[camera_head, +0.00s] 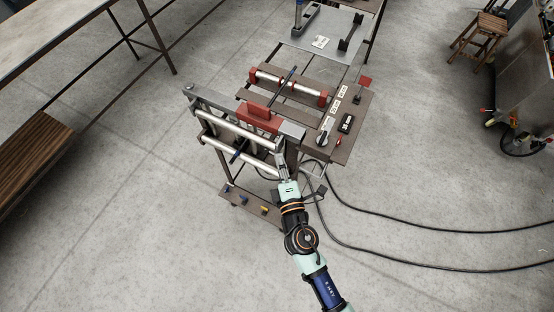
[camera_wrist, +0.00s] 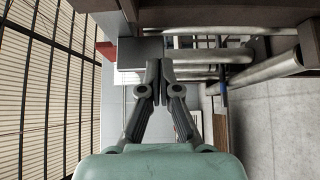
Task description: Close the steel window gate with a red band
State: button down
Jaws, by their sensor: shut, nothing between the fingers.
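A steel frame (camera_head: 240,130) with pale horizontal tubes stands at the front left of the machine, with a red block or band (camera_head: 259,114) at its top. I cannot tell for sure which part is the gate. My gripper (camera_head: 281,154) is at the right end of the tubes, close to the frame. In the wrist view, my gripper (camera_wrist: 159,64) is shut and empty, its fingertips pressed together in front of a grey metal block (camera_wrist: 138,52). Tubes (camera_wrist: 200,57) run to the right of the fingers. Contact with the frame cannot be told.
A brown bench top (camera_head: 345,120) with switches and a red-ended roller (camera_head: 290,82) lies behind the frame. A low shelf (camera_head: 250,207) with coloured knobs sits below. Black cables (camera_head: 400,225) cross the floor at right. A wooden stool (camera_head: 480,35) and a long table (camera_head: 45,40) stand apart.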

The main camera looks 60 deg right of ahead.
jog(key=shift+s+d+f, duration=0.25)
jog(key=shift+s+d, duration=0.15)
jog(key=shift+d, duration=0.15)
jog(key=shift+a, duration=0.1)
jog(key=s+p, duration=0.2)
jog(key=s, duration=0.7)
jog(key=shift+a, duration=0.3)
jog(key=shift+s, duration=0.1)
